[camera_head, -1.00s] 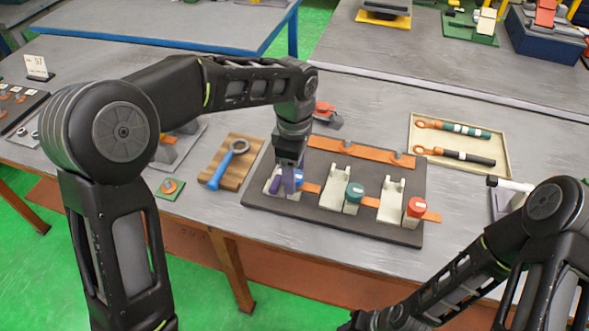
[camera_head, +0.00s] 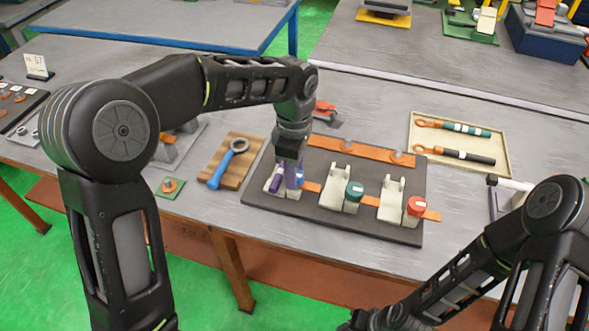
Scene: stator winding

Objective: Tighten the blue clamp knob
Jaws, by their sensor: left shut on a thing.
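The blue clamp knob (camera_head: 300,174) is on the leftmost clamp of the dark fixture board (camera_head: 333,215), mostly hidden by my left gripper. My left gripper (camera_head: 289,181) points down at this clamp, its purplish fingers shut on the knob. The cream clamp body (camera_head: 284,195) shows below the fingers. A green knob (camera_head: 354,191) is on the middle clamp and a red knob (camera_head: 417,206) on the right clamp. My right gripper (camera_head: 358,322) is at the bottom edge, dark and partly cut off; its fingers cannot be made out.
A blue-handled ring wrench (camera_head: 224,170) lies on a wooden block left of the board. A cream tray (camera_head: 463,170) at the right holds two tools with orange ends. An orange strip (camera_head: 350,150) runs along the board's back.

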